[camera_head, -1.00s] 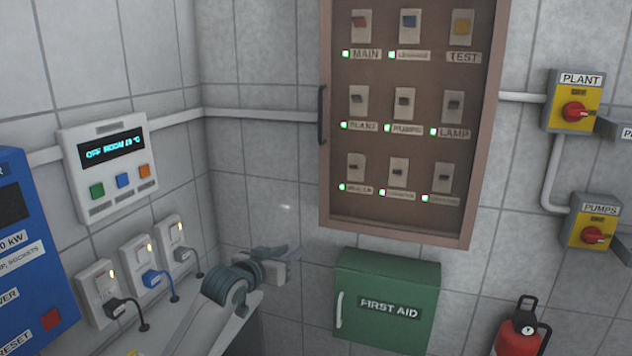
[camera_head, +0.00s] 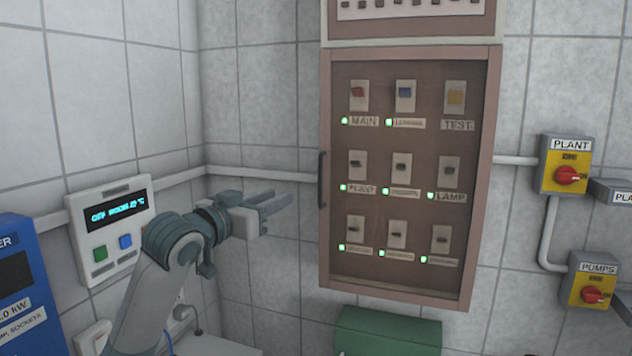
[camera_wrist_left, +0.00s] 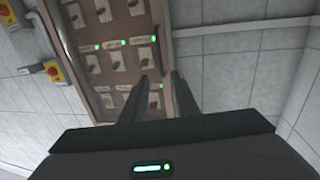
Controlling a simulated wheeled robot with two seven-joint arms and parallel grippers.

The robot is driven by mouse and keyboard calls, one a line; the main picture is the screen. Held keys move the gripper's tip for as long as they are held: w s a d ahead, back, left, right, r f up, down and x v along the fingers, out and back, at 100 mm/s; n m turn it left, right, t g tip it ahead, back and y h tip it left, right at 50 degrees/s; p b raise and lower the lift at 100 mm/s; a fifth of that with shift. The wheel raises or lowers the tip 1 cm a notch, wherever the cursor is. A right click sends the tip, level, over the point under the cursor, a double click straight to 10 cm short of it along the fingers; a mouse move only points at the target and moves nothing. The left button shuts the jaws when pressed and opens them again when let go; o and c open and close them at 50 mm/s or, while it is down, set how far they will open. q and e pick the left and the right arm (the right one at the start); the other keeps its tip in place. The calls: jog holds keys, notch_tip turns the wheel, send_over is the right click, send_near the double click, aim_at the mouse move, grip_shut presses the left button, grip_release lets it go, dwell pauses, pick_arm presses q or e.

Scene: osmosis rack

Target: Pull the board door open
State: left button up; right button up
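The board door (camera_head: 419,280) is a brown-framed panel on the back wall, and it looks shut. Its dark vertical handle (camera_head: 321,180) is on the door's left edge. My left gripper (camera_head: 282,203) is to the left of the handle and a little lower in the picture, apart from it, with its fingers pointing right. In the left wrist view the fingers (camera_wrist_left: 161,77) are parted with nothing between them, and the board (camera_wrist_left: 115,60) shows beyond them. I cannot make out the handle clearly there. My right gripper is not in view.
A green first aid box (camera_head: 388,332) hangs below the board. The yellow PLANT switch (camera_head: 566,165) and PUMPS switch (camera_head: 591,283) are to its right. A white display panel (camera_head: 112,228) and a blue unit (camera_head: 28,290) are on the left. Bare tiles lie left of the handle.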

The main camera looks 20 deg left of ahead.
aim_at(319, 180)
pick_arm(q)
jog(key=p+x, duration=0.7)
jog(key=x, duration=0.8)
jog(key=shift+w+d, duration=0.15)
jog(key=shift+w, duration=0.15)
jog(key=shift+p+x, duration=0.5)
jog(key=shift+x, duration=0.3)
jog(key=shift+f, duration=0.1)
jog(key=shift+c, duration=0.4)
grip_shut()
